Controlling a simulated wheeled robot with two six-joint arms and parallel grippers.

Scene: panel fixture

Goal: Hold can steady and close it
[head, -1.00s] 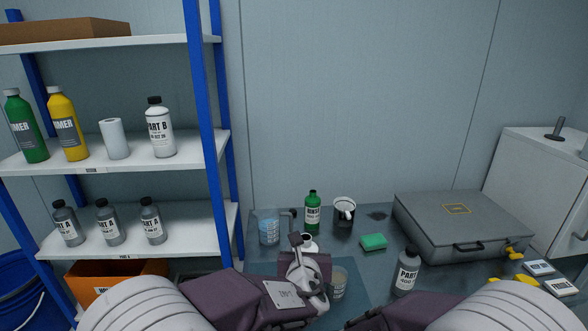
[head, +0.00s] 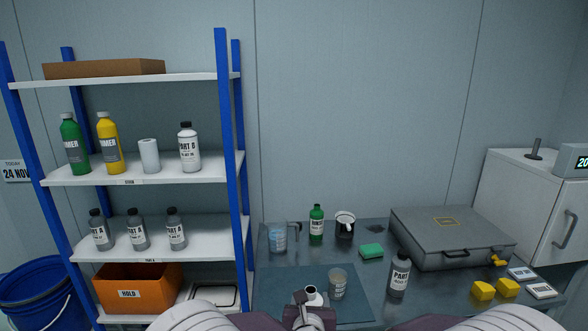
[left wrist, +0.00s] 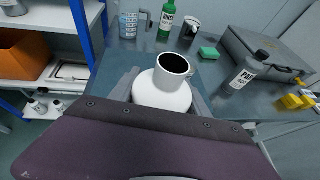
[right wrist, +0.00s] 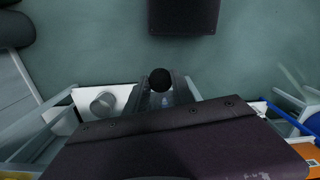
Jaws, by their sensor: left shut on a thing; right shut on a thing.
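The white can (left wrist: 163,92) has an open dark mouth and no lid on it. My left gripper (left wrist: 165,100) is shut around its body and holds it nearly upright. In the head view the can (head: 313,294) shows at the bottom middle, in front of the table's near part. My right gripper (right wrist: 163,92) is shut on a small round black thing (right wrist: 160,79) that looks like a cap. What lies below the cap is hard to make out. My right gripper's fingertips are out of the head view.
On the table stand a clear cup (head: 338,283), a grey PART A bottle (head: 399,274), a green bottle (head: 316,223), a measuring jug (head: 278,238), a mug (head: 345,226), a green sponge (head: 371,250) and a grey case (head: 450,238). A shelf rack (head: 150,252) stands at left.

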